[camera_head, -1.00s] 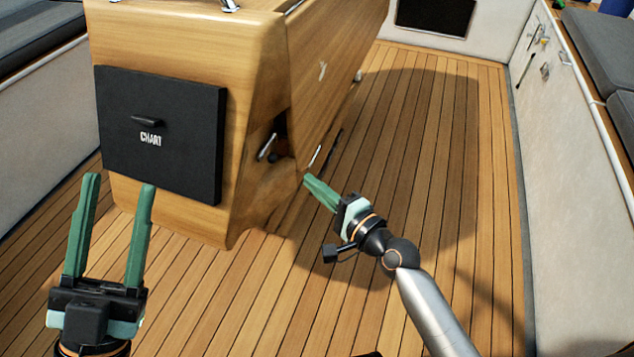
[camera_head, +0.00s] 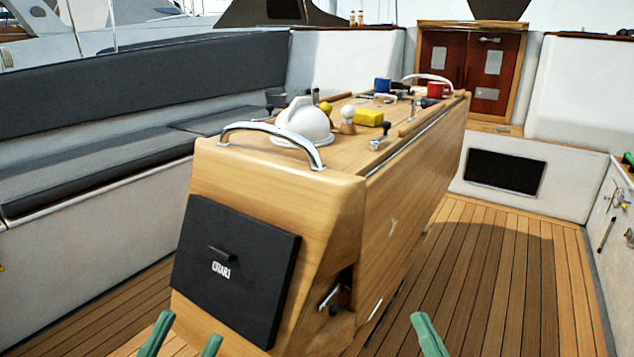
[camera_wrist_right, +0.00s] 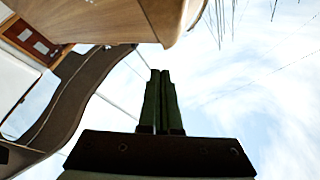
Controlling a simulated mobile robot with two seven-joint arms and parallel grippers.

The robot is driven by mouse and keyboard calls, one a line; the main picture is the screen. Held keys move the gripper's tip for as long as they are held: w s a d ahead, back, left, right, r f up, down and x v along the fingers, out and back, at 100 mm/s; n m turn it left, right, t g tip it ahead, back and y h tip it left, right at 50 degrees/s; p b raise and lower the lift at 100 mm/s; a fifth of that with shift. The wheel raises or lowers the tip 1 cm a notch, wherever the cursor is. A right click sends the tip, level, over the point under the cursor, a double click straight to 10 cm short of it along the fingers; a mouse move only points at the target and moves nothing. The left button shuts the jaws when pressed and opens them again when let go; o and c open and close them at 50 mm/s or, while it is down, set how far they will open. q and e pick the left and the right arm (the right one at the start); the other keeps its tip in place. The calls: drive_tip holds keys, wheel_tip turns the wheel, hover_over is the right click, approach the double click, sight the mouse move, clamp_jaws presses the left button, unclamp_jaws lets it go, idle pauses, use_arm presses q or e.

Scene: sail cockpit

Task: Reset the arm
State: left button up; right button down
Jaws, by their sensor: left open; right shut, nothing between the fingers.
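My left gripper (camera_head: 182,338) shows at the bottom of the head view, left of centre. Only its two green fingers are in the picture; they stand apart with nothing between them. My right gripper (camera_head: 428,335) shows at the bottom, right of centre, only its green fingertips visible. In the right wrist view its fingers (camera_wrist_right: 162,100) are pressed together, empty, against the sky. Both grippers are low in front of the wooden console (camera_head: 275,190) and hold nothing. The rest of both arms is outside the head view.
The console's front has a black CHART panel (camera_head: 235,272). Its top carries a white dome (camera_head: 303,122), a yellow block (camera_head: 368,118), a red cup (camera_head: 435,90) and a blue cup (camera_head: 382,85). Grey-cushioned benches (camera_head: 100,160) line the left. Deck floor (camera_head: 500,270) right of the console is clear.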

drive_tip(key=s+a+r+n+y, duration=0.3)
drive_tip(key=s+r+n+y, duration=0.5)
drive_tip(key=s+r+n, duration=0.5)
use_arm(q)
drive_tip(key=w+a+f+n+g+y+p, duration=0.2)
drive_tip(key=w+f+n+g+y+p, duration=0.55)
drive_tip(key=p, duration=0.65)
use_arm(e)
drive_tip(key=w+d+f+m+g+h, duration=0.3)
drive_tip(key=w+f+m+g+h, duration=0.15)
drive_tip(key=w+f+h, duration=0.5)
use_arm(q)
drive_tip(key=s+a+f+n+g+y+p, duration=0.2)
drive_tip(key=s+f+g+y+p, duration=0.2)
drive_tip(key=s+f+p, duration=0.7)
drive_tip(key=shift+f+g+p, duration=0.45)
drive_tip(key=shift+f+g, duration=0.3)
use_arm(e)
drive_tip(key=s+d+f+m+g+h, duration=0.1)
drive_tip(key=s+f+m+g+h, duration=0.1)
drive_tip(key=s+f+g, duration=0.5)
drive_tip(key=s+f+m, duration=0.1)
drive_tip(key=s+f, duration=0.2)
drive_tip(key=f, duration=0.3)
drive_tip(key=shift+s+g, duration=0.15)
drive_tip(key=shift+g, duration=0.2)
